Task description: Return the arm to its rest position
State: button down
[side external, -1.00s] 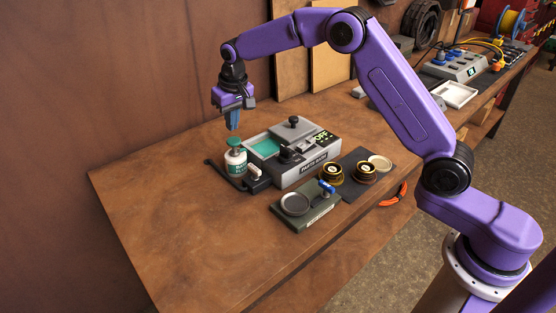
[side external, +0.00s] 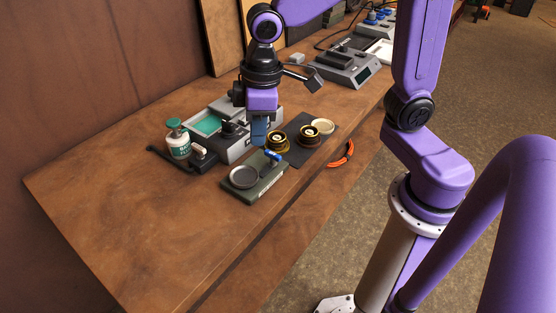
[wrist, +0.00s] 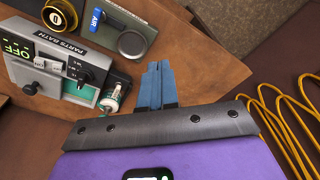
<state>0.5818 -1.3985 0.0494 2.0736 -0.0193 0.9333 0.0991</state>
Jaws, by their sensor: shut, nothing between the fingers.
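My gripper (side external: 259,133) hangs pointing down above the workbench (side external: 130,215) in the side external view, with its blue fingers together and nothing between them. It is in front of the parts bath (side external: 238,146) and behind the grey-green air tray (side external: 262,187), whose round dish (side external: 243,177) lies to its lower left. In the wrist view the blue fingers (wrist: 156,72) are shut against each other over bare brown bench. Part of the parts bath is hidden behind my gripper in the side external view.
A white bottle with green cap (side external: 177,140) stands left of the bath. Grey bench units (side external: 348,66) stand at the back right. The bench's front left is clear. Yellow cable (wrist: 290,115) shows in the wrist view.

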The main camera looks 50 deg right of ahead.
jog(key=s+d+f+n, duration=0.1)
jog(key=s+d, duration=0.3)
jog(key=s, duration=0.4)
jog(key=s+d+f+n, duration=0.1)
jog(key=s+d+n, duration=0.2)
jog(key=s+d, duration=0.2)
jog(key=s, duration=0.2)
jog(key=shift+s+f+g, duration=0.15)
jog(key=shift+s+g, duration=0.15)
jog(key=shift+s, duration=0.05)
dwell(0.5)
